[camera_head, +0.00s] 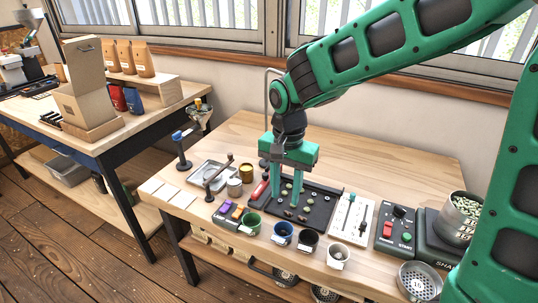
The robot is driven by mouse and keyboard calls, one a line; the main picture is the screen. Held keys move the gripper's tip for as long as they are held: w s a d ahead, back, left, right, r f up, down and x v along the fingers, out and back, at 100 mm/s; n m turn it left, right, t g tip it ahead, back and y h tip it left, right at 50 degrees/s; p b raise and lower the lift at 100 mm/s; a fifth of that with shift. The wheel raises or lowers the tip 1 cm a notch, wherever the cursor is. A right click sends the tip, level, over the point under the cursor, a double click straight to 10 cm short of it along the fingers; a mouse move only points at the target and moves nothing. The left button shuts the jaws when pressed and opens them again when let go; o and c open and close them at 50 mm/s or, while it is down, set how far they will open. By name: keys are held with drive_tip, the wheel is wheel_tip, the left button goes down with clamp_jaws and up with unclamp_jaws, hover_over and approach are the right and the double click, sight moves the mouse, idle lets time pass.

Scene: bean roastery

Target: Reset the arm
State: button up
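My green arm reaches in from the right and bends down over the wooden table. My gripper (285,188) points straight down over the left part of a black tray (322,209) with several small bean-like pieces on it. Its two fingers are apart, and I see nothing held between them. I cannot tell whether the fingertips touch the tray.
Several cups, including a green one (250,222) and a blue one (282,233), stand along the table's front. A control box (393,230) and a metal can of beans (458,220) stand at right. The table's back (370,165) is clear. Another table (105,135) bears boxes.

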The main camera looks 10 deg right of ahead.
drive_tip(key=s+d+r, duration=0.2)
drive_tip(key=s+d, duration=0.2)
drive_tip(key=d, duration=0.6)
drive_tip(key=s+d+r, duration=0.2)
drive_tip(key=s+d, duration=0.1)
drive_tip(key=d, duration=0.7)
drive_tip(key=s+d, duration=0.4)
drive_tip(key=s, duration=0.3)
drive_tip(key=s+d, duration=0.5)
drive_tip(key=s, duration=0.3)
drive_tip(key=shift+f+n, duration=0.2)
drive_tip(key=shift+n, duration=0.1)
drive_tip(key=shift+s+d, duration=0.1)
